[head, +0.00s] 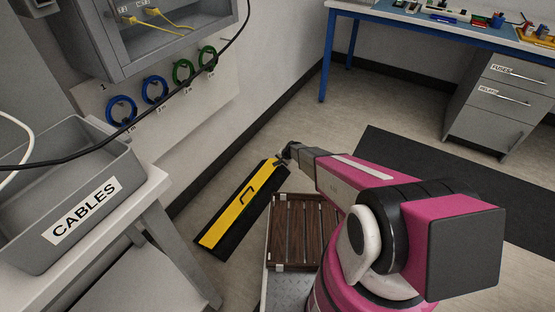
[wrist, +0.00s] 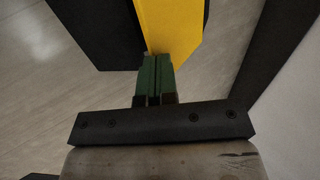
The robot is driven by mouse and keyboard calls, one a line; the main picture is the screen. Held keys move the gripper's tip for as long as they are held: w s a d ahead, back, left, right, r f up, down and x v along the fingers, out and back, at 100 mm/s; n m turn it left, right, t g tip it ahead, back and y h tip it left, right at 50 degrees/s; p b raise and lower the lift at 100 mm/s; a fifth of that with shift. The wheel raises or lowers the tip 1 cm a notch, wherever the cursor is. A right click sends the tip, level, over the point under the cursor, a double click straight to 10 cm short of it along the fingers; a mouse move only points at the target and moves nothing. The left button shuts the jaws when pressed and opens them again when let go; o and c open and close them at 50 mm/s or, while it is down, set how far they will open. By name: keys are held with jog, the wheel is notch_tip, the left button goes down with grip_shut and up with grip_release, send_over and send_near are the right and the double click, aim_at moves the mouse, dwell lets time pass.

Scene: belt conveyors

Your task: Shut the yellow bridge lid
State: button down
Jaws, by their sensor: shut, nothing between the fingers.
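The yellow bridge lid (head: 237,212) is a long strip with a black handle, on a black floor bridge (head: 257,222) lying diagonally on the floor. In the head view the lid seems to lie along the bridge; I cannot tell whether it is fully down. My gripper (head: 282,155) is at the bridge's far end, partly hidden by its own arm. In the wrist view my green fingers (wrist: 155,68) are shut together and empty. Their tips are at the near edge of the yellow lid (wrist: 172,25); whether they touch it is unclear. Black bridge (wrist: 95,28) shows to the left.
A grey bin labelled CABLES (head: 75,210) stands on a bench at left. Blue and green cable loops (head: 122,109) hang on the wall under a grey cabinet (head: 150,40). A blue-edged workbench (head: 430,28) and drawers (head: 500,95) stand at back right.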

aim_at(281, 169)
jog(key=shift+s+d+f, duration=0.15)
jog(key=shift+d+f, duration=0.1)
jog(key=shift+f, duration=0.4)
jog(key=shift+s+d+f, duration=0.1)
jog(key=shift+d+f, duration=0.15)
jog(key=shift+f, duration=0.35)
jog(key=shift+s+d+f, duration=0.1)
jog(key=shift+d+f, duration=0.05)
jog(key=shift+f, duration=0.4)
jog(key=shift+s+d+f, duration=0.1)
jog(key=shift+f, duration=0.4)
